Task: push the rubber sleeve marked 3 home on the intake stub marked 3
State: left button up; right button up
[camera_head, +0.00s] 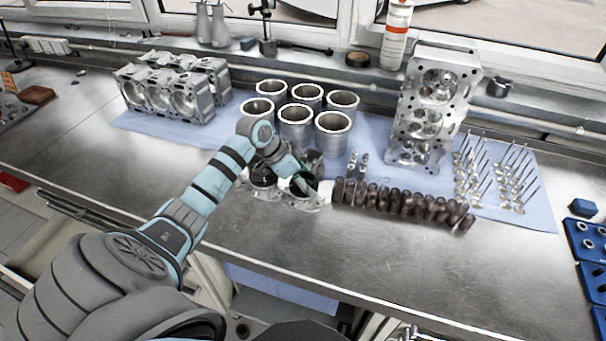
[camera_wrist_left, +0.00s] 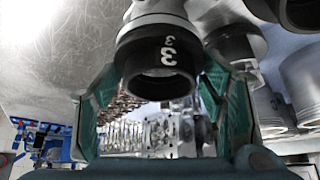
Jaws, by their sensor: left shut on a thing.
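The black rubber sleeve (camera_wrist_left: 160,62) with a white 3 shows at the centre top of the left wrist view, its open mouth facing the camera. The metal intake stub (camera_wrist_left: 152,17) is directly behind it and in line with it; how far the sleeve sits over the stub is hidden. My left gripper (camera_wrist_left: 160,84) has its teal fingers on either side of the sleeve and is shut on it. In the head view, my left gripper (camera_head: 297,178) is over the intake parts (camera_head: 303,203) near the bench front and hides the sleeve. My right gripper is out of view.
Several metal cylinder liners (camera_head: 296,128) stand just behind the gripper. Dark springs (camera_head: 400,203) stand in a row to the right. A cylinder head (camera_head: 425,124) stands behind them. Other black sleeves (camera_wrist_left: 231,46) are beside the held one. The front bench (camera_head: 400,258) is bare.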

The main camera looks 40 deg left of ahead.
pick_arm(q)
jog(key=o, duration=1.2)
jog(key=shift+o, duration=0.2)
notch_tip(320, 180, up, 3)
jog(key=p, duration=0.3)
jog(key=shift+p, duration=0.3)
notch_tip(320, 180, up, 2)
jog(key=shift+r, duration=0.15)
notch_tip(320, 180, up, 2)
jog(key=shift+r, duration=0.1)
jog(key=shift+s+a, duration=0.1)
